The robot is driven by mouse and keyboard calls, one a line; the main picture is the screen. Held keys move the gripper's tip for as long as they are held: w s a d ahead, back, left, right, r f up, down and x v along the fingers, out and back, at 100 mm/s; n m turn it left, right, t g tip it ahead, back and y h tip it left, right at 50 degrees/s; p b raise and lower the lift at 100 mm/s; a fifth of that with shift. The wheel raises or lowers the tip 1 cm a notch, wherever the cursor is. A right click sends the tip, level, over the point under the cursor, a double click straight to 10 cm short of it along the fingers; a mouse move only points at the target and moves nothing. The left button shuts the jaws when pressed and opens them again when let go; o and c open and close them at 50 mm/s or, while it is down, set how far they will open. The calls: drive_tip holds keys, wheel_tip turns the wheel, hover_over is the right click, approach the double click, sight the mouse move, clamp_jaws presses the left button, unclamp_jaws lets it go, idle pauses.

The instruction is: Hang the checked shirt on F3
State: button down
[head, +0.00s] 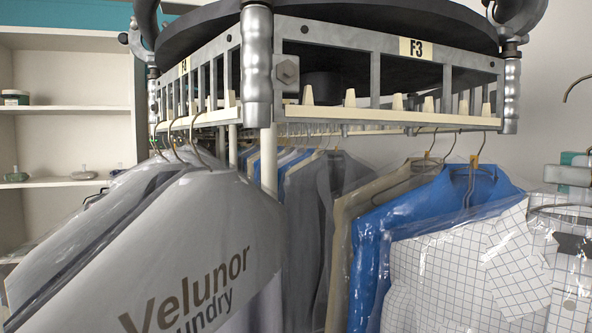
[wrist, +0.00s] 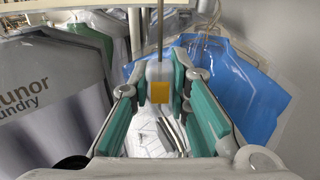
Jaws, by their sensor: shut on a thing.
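The checked shirt (head: 470,265), white with dark grid lines in a clear bag, hangs at the lower right of the head view, in front of the blue shirt (head: 440,205). My gripper (head: 573,172) is at the right edge there, partly cut off. In the wrist view my gripper (wrist: 160,72) has its teal pads closed on the hanger neck, where an orange tag (wrist: 160,90) shows. The checked cloth (wrist: 148,138) shows below. The hanger's hook (head: 576,86) rises free, right of the rail. The F3 label (head: 417,48) marks the right section, above its pale slotted bar (head: 390,115).
On the F3 section hang the blue shirt and a beige garment (head: 348,215), with a gap on the bar at its right end near the metal post (head: 511,95). Grey Velunor Laundry bags (head: 180,265) fill the left section. Shelves (head: 70,108) stand behind at left.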

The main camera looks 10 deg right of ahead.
drive_tip(key=shift+y, duration=0.3)
drive_tip(key=shift+a+b+x, duration=0.15)
drive_tip(key=shift+b+x, duration=0.4)
drive_tip(key=shift+x, duration=1.2)
drive_tip(key=shift+a+b+x, duration=0.1)
drive_tip(key=shift+b+x, duration=0.4)
drive_tip(key=shift+x, duration=1.25)
drive_tip(key=shift+w+a, duration=0.1)
drive_tip(key=shift+w, duration=0.2)
drive_tip(key=shift+b+x, duration=0.7)
drive_tip(key=shift+x, duration=1.7)
drive_tip(key=shift+f, duration=0.1)
drive_tip(key=shift+f+b, duration=0.6)
drive_tip(key=shift+f, duration=0.75)
drive_tip(key=c, duration=1.4)
unclamp_jaws()
drive_tip(key=shift+c, duration=0.2)
